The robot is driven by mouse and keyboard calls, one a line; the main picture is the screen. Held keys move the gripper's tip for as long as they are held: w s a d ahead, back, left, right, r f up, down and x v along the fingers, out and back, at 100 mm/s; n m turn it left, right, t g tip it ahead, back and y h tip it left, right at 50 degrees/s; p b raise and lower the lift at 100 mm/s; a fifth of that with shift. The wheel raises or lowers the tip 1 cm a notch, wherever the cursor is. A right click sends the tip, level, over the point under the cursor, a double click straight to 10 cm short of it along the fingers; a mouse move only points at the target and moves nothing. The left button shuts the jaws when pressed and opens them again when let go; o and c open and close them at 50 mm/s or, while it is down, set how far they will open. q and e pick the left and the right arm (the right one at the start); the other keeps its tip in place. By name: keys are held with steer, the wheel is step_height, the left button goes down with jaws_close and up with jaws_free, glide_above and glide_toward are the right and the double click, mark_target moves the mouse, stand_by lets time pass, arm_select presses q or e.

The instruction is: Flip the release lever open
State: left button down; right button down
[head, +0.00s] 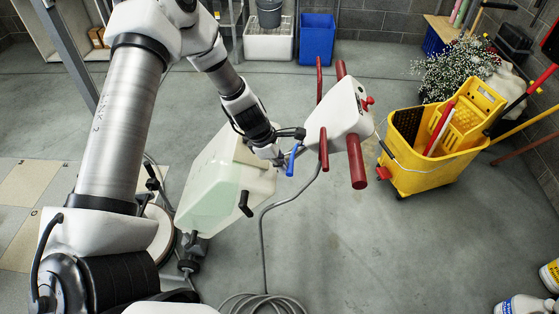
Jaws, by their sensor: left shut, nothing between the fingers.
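A floor buffer stands left of centre. It has a white control head (338,108) with dark red grips (356,161) and a pale greenish tank (213,186). A small blue lever (292,160) sits on the handle just below the control head, and I take it to be the release lever. It points down and slightly left. My left gripper (287,147) is shut and empty, right at the blue lever. I cannot tell whether it touches the lever. The gripper and wrist hide part of the handle behind them. My right gripper is out of view.
A grey cable (262,235) hangs from the handle and coils on the floor. A yellow mop bucket (430,150) stands to the right. A blue bin (316,40) is at the back wall. Bottles (525,304) stand at lower right. The floor between is clear.

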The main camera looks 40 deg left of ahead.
mark_target(292, 166)
arm_select(q)
steer(key=r+p, duration=0.1)
steer(key=p, duration=0.1)
steer(key=d+r+n+p, duration=0.1)
steer(key=p, duration=0.1)
steer(key=r+n+g+p, duration=0.1)
steer(key=p, duration=0.1)
steer(key=shift+w+d+h, duration=0.25)
steer(key=shift+w+h, duration=0.05)
steer(key=shift+h, duration=0.1)
steer(key=shift+w+d+r+n+g+p, duration=0.2)
steer(key=shift+n+g+p, duration=0.15)
steer(key=shift+p, duration=0.45)
steer(key=shift+w+d, duration=0.15)
steer(key=shift+d, duration=0.05)
steer(key=shift+w+r+p, duration=0.1)
steer(key=shift+p, duration=0.2)
